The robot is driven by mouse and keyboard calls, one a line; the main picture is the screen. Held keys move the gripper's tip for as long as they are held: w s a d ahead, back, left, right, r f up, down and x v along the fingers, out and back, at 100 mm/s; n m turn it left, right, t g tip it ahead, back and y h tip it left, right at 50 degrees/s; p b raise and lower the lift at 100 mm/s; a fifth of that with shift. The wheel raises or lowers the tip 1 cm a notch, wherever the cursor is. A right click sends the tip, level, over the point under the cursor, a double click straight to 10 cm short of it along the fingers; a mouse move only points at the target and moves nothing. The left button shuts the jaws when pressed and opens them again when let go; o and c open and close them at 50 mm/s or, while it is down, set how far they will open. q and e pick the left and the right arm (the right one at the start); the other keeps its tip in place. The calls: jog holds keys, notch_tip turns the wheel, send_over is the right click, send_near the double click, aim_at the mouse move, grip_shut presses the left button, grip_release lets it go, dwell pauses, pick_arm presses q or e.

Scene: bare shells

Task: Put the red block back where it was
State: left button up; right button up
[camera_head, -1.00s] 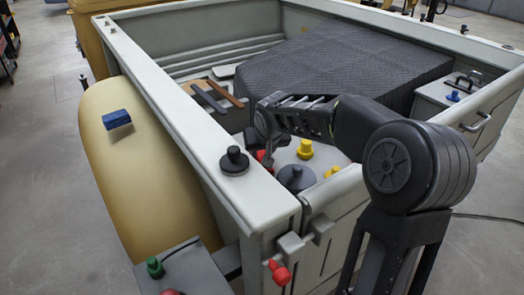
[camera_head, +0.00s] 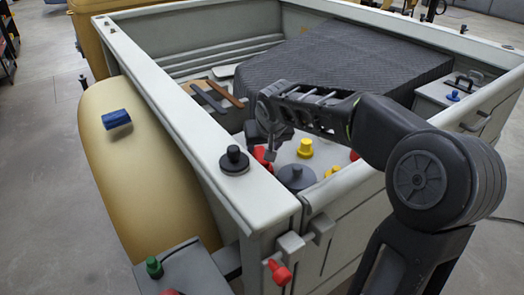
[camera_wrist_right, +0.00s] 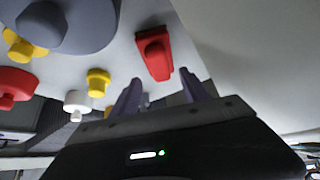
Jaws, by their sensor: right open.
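The red block (camera_head: 263,157) stands on a light surface inside the front corner of the truck bed, partly hidden by my right gripper (camera_head: 270,156). In the right wrist view the red block (camera_wrist_right: 154,53), with a rounded raised part, sits just beyond the fingertips. My right gripper (camera_wrist_right: 160,84) is open there, with nothing between its two fingers. A gap shows between the fingers and the block. My left gripper is in neither view.
Near the block are a grey disc with a knob (camera_head: 296,178), a yellow knob (camera_head: 305,149) and a white knob (camera_wrist_right: 77,103). The bed wall (camera_head: 215,150) carries a black knob (camera_head: 234,160). A dark ribbed cover (camera_head: 340,65) lies behind. A blue block (camera_head: 116,119) sits on the yellow fender.

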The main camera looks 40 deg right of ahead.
jog(key=v, duration=0.8)
jog(key=shift+r, duration=0.1)
